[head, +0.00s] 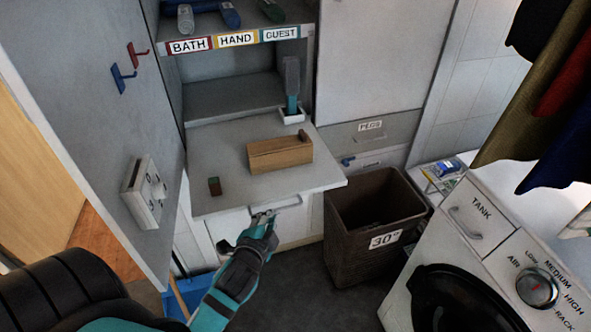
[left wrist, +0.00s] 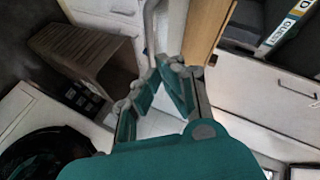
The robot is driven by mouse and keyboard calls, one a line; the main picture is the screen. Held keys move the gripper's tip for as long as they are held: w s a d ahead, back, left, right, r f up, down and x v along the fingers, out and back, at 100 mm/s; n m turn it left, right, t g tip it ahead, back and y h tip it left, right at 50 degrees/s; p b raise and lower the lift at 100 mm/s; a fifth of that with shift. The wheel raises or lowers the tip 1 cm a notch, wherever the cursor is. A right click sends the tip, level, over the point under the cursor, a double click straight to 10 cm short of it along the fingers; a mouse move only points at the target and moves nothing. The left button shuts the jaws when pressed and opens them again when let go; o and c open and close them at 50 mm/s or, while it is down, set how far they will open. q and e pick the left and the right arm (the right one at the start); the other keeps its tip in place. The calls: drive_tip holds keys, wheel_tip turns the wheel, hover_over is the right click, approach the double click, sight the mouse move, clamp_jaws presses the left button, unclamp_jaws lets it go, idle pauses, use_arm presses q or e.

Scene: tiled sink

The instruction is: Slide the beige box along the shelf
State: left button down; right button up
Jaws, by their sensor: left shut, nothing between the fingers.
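The beige box (head: 280,156), wooden and long, with a small dark knob at its right end, lies on the pale pull-out shelf (head: 225,155). A tan surface in the left wrist view, beside the fingers, looks like the box (left wrist: 206,28). My left gripper (head: 263,217) is shut and empty, its fingertips near the shelf's front edge and in front of the box, by a metal handle (head: 285,206). The closed fingers also show in the left wrist view (left wrist: 165,66). I cannot tell whether they touch anything. My right gripper is in neither view.
A grey-headed brush (head: 291,85) stands in a white holder behind the box. A brown basket (head: 372,225) and a washer (head: 485,260) are right. An open door (head: 100,90) is left.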

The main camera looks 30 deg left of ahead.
use_arm(q)
drive_tip(key=w+a+r+m+t, duration=0.1)
drive_tip(key=w+r+m+t, duration=0.1)
drive_tip(key=w+m+t, duration=0.15)
drive_tip(key=m+t+h+p, duration=0.1)
drive_tip(key=m+p, duration=0.1)
drive_tip(key=m, duration=0.2)
approach(293, 153)
drive_tip(key=w+d, duration=0.2)
drive_tip(key=shift+w+d, duration=0.15)
drive_tip(key=shift+w, duration=0.2)
drive_tip(key=w+a+p, duration=0.1)
drive_tip(key=w+a, duration=0.1)
drive_tip(key=shift+a, duration=0.35)
drive_tip(key=shift+w+a+f, duration=0.15)
drive_tip(key=shift+w+a, duration=0.1)
drive_tip(key=shift+a, duration=0.1)
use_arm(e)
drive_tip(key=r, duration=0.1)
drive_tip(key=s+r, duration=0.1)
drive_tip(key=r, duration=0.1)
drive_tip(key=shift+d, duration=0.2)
